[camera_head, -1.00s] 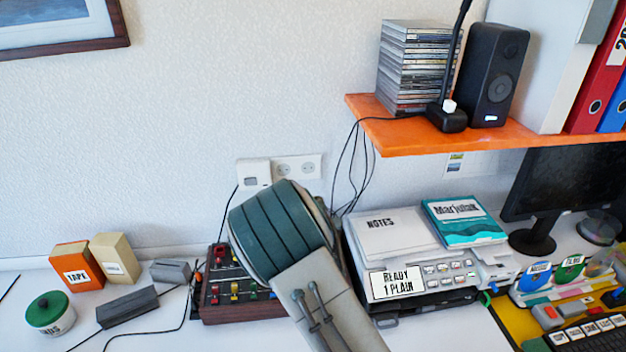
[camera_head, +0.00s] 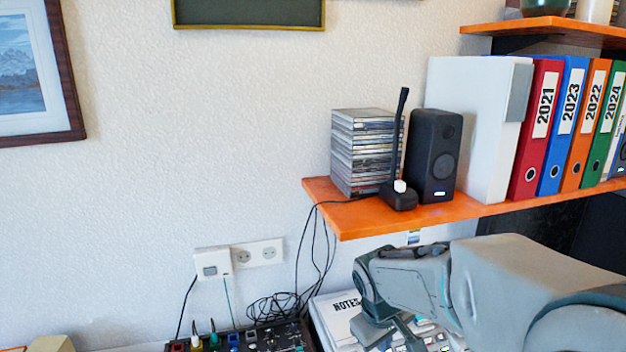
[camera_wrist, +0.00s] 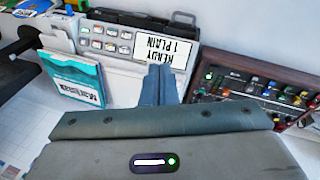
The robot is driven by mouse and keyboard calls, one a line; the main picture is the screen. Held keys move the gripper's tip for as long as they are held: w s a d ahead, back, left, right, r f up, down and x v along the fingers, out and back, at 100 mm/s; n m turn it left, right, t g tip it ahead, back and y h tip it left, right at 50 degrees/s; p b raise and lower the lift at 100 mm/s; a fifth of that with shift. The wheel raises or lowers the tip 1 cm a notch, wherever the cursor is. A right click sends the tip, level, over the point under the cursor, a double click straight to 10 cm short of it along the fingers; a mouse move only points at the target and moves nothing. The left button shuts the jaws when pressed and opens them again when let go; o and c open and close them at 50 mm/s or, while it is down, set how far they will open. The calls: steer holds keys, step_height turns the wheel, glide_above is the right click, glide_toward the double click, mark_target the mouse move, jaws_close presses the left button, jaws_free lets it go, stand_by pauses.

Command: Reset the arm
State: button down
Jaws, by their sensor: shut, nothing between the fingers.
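My gripper (camera_wrist: 159,84) shows in the wrist view with its two fingers together and nothing between them. Its fingertips point at the front of the white printer (camera_wrist: 120,75), close to the label reading "READY 1 PLAIN" (camera_wrist: 158,47); I cannot tell whether they touch it. In the head view my arm (camera_head: 480,285) reaches in from the lower right, in front of the printer (camera_head: 328,330) and below the orange shelf (camera_head: 400,215). My arm hides most of the printer there.
The shelf holds a stack of discs (camera_head: 362,155), a black speaker (camera_head: 433,155), a thin black stand (camera_head: 398,190) and several binders (camera_head: 537,130). A mixer with knobs (camera_wrist: 250,95) stands beside the printer.

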steer(key=s+d+r+m+y, duration=0.1)
steer(key=s+r+m, duration=0.2)
steer(key=s, duration=1.1)
steer(key=shift+d+m+t+y, duration=0.3)
steer(key=shift+d+m+y, duration=0.1)
steer(key=shift+m, duration=0.8)
steer(key=shift+r, duration=0.1)
